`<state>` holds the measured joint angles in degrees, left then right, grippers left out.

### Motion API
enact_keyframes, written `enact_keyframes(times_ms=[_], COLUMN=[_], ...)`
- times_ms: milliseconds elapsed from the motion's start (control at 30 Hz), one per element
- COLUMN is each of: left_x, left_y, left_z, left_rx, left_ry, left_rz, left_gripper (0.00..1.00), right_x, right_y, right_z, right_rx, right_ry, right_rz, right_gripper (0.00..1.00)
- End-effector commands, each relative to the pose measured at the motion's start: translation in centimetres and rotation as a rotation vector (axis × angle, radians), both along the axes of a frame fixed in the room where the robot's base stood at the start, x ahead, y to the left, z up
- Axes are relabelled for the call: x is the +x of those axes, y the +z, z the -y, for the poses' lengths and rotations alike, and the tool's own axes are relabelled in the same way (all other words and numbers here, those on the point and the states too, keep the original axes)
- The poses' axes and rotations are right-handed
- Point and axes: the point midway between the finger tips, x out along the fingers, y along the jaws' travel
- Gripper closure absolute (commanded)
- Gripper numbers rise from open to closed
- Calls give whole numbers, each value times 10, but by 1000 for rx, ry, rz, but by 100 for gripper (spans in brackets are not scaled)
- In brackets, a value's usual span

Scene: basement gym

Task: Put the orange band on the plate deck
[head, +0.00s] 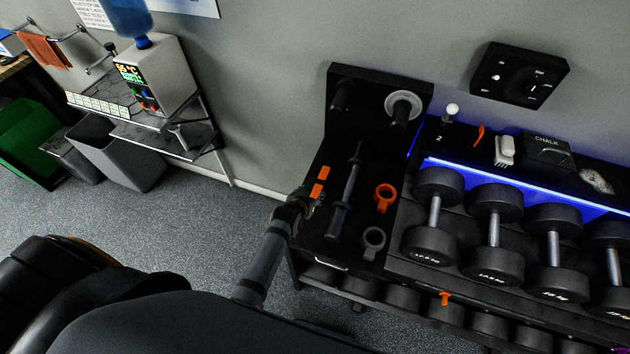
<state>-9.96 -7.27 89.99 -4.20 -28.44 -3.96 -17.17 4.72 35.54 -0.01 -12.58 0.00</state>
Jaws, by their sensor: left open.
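The plate deck (323,228) is the black surface left of the dumbbell rack. A slim curved orange piece, seemingly the orange band (479,135), lies on the rack's top shelf; it is small in view. An orange ring-shaped collar (384,197) lies on the deck. My right gripper is not in view.
On the deck are a dark bar (349,190) and a grey collar (373,241). Several dumbbells (493,233) fill the rack at right. A chalk box (546,150) and a white brush-like item (504,150) are on the top shelf.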

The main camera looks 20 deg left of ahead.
Motion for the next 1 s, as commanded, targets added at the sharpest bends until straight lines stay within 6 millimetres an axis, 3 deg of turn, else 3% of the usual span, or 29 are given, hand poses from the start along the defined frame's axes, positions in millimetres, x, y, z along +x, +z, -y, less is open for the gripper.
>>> enact_keyframes(times_ms=[33, 100, 300, 867, 1000], left_x=[-12, -22, -39, -41, -51], left_y=[14, 21, 29, 32, 37], left_z=[0, -1, -1, -1, -11], left_rx=[-2, -2, -1, 0, 9], left_ry=[1, 1, 1, 0, 0], left_rz=[-1, -1, 1, 1, -40], left_gripper=[48, 48, 48, 48, 48], right_x=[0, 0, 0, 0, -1], right_y=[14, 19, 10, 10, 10], right_z=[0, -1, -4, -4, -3], right_rx=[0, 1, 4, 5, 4], right_ry=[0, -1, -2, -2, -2], right_rz=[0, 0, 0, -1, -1], right_gripper=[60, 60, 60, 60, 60])
